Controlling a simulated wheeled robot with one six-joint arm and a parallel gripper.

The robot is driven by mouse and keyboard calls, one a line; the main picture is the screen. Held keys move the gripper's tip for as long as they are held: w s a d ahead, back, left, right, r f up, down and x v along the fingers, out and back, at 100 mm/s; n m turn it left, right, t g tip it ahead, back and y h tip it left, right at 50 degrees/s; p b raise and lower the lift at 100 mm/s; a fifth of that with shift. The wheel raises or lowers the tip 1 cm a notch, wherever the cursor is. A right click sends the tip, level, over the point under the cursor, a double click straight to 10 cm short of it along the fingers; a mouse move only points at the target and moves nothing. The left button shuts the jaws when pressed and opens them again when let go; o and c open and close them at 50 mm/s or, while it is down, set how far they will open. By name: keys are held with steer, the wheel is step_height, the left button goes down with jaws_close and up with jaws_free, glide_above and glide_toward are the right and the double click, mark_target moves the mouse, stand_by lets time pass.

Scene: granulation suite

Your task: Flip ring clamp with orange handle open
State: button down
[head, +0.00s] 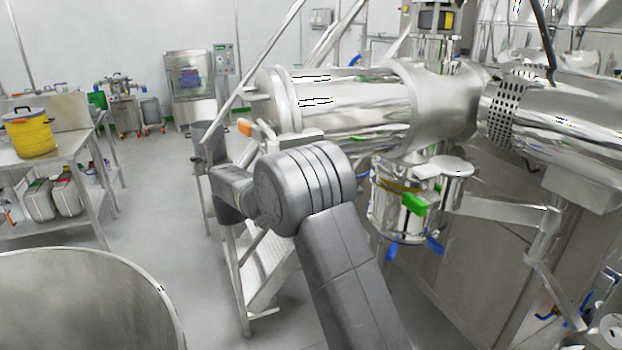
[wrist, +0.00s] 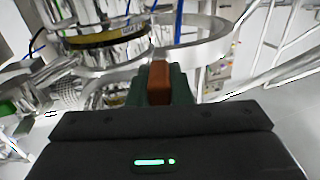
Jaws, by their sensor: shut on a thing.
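In the wrist view, the orange handle (wrist: 159,82) of the ring clamp stands between the two dark green fingers of my gripper (wrist: 160,88), which is shut on it. A curved shiny metal band (wrist: 205,48) reaches up and right from just behind the handle; it looks like part of the ring clamp. My fingers are not visible there, and I cannot tell how far open the clamp is.
A steel vessel (head: 398,210) with green and blue handles hangs below the cylinder. Steel steps with railings (head: 262,265) stand behind my arm. A large round steel bin (head: 85,300) is at front left, and a table with a yellow container (head: 30,135) stands behind it. The floor between is clear.

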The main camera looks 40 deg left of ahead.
steer(key=shift+a+r, duration=0.15)
steer(key=shift+r, duration=0.25)
steer(key=c, duration=1.6)
jaws_free()
steer(key=shift+o, duration=1.4)
steer(key=shift+w+a+f, duration=0.1)
steer(key=shift+a+f, duration=0.1)
steer(key=shift+f, duration=0.05)
steer(key=shift+s+f, duration=0.1)
steer(key=shift+s, duration=0.1)
steer(key=s+a+b, duration=0.2)
steer(key=s+b, duration=0.1)
steer(key=s, duration=1)
steer(key=shift+s, duration=0.2)
steer(key=shift+w, duration=0.15)
